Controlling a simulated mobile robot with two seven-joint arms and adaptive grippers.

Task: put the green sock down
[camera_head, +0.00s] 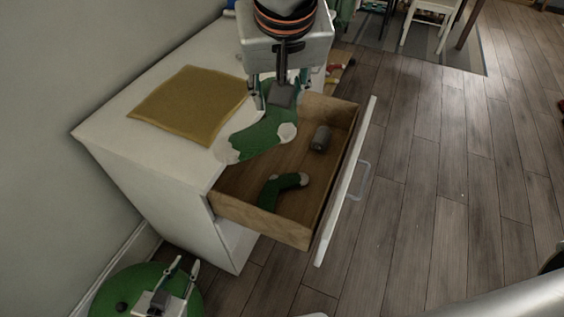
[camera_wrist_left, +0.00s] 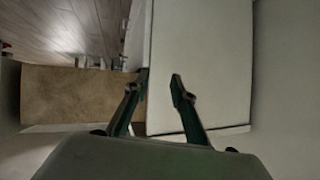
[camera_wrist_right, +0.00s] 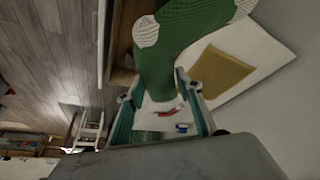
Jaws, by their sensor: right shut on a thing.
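A green sock (camera_head: 262,137) with a white heel and toe hangs from my right gripper (camera_head: 278,94). It is over the back inner side of the open drawer (camera_head: 340,180), with its toe overlapping the edge of the white dresser top in the head view. In the right wrist view the sock (camera_wrist_right: 190,42) is between the fingers. My left gripper (camera_head: 178,272) is low at the bottom left, open and empty. Its fingers also show apart in the left wrist view (camera_wrist_left: 160,80). A second green sock (camera_head: 283,188) lies on the drawer floor.
A small grey rolled thing (camera_head: 321,138) lies in the drawer. A yellow-brown folded cloth (camera_head: 188,103) lies on the white dresser top (camera_head: 120,135). A round green object (camera_head: 125,285) is on the floor at lower left. The wooden floor (camera_head: 430,180) to the right is clear.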

